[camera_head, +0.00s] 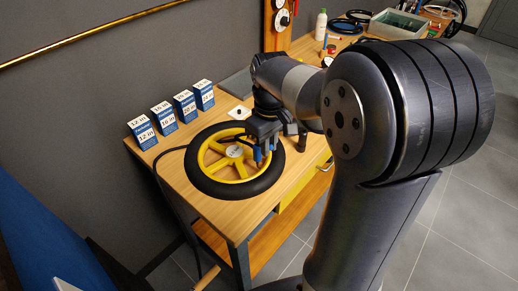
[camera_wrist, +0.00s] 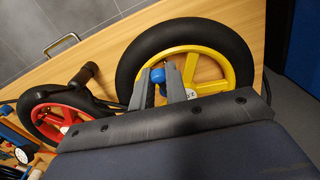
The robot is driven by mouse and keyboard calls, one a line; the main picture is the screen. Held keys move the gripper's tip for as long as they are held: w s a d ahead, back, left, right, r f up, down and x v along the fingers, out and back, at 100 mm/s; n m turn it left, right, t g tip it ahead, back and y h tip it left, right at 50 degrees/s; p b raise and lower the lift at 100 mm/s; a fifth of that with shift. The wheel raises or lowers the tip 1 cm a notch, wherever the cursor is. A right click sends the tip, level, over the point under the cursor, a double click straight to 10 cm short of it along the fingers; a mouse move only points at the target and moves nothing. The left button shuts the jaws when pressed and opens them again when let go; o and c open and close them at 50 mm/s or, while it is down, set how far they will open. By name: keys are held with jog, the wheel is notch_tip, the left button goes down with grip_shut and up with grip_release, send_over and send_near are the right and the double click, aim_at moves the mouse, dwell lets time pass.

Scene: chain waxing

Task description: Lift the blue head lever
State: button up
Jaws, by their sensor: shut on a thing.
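The blue head lever (camera_wrist: 158,75) shows as a small rounded blue piece between my gripper's (camera_wrist: 157,84) two grey fingers in the wrist view. A bit of blue also shows in the head view (camera_head: 258,155), just under my gripper (camera_head: 262,146). The fingers are closed on the lever from both sides, over the spokes of the yellow wheel (camera_head: 234,183). The wheel lies flat on the wooden table with its black tyre around it. The head under the lever and how it meets the wheel are mostly hidden by my fingers.
A black hose (camera_head: 170,152) runs from near the wheel over the table's left edge. Several blue-and-white size boxes (camera_head: 162,116) stand behind the wheel. A red wheel (camera_wrist: 52,120) and a black upright handle (camera_wrist: 86,73) lie to the left in the wrist view.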

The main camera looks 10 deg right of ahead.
jog(key=shift+w+r, duration=0.1)
jog(key=shift+r, duration=0.05)
jog(key=shift+w+a+r+p, duration=0.35)
jog(key=shift+w+r+p, duration=0.15)
jog(key=shift+p, duration=0.2)
jog(key=shift+f, duration=0.1)
jog(key=o, duration=0.8)
jog(key=shift+o, duration=0.2)
notch_tip(320, 180, up, 11)
